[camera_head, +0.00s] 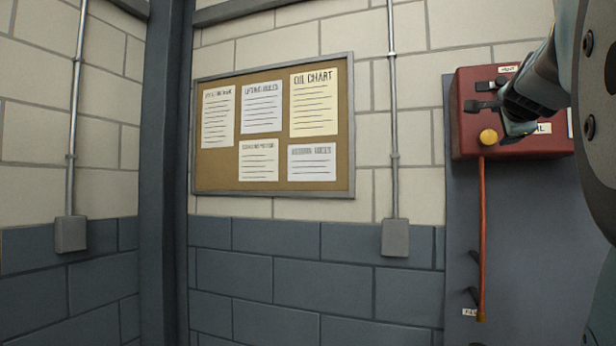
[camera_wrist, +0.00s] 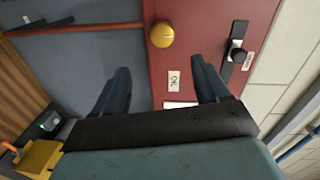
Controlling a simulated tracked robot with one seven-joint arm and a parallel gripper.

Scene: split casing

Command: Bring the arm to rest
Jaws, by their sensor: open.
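My gripper (camera_wrist: 160,88) shows in the wrist view with its two dark fingers apart and nothing between them. It faces a red box (camera_wrist: 190,60) with a yellow knob (camera_wrist: 163,34), a black switch (camera_wrist: 236,47) and small white labels. In the head view my arm comes in from the right edge, and my gripper is in front of the red box (camera_head: 468,140), covering part of its right side. The yellow knob (camera_head: 488,137) is visible just left of my gripper. I cannot tell whether my gripper touches the box.
A red pipe (camera_head: 482,240) runs down from the box along a grey panel (camera_head: 530,230). A notice board (camera_head: 272,188) hangs on the block wall, with conduits beside it. In the wrist view a yellow object (camera_wrist: 38,160) and brown slats (camera_wrist: 25,80) are at left.

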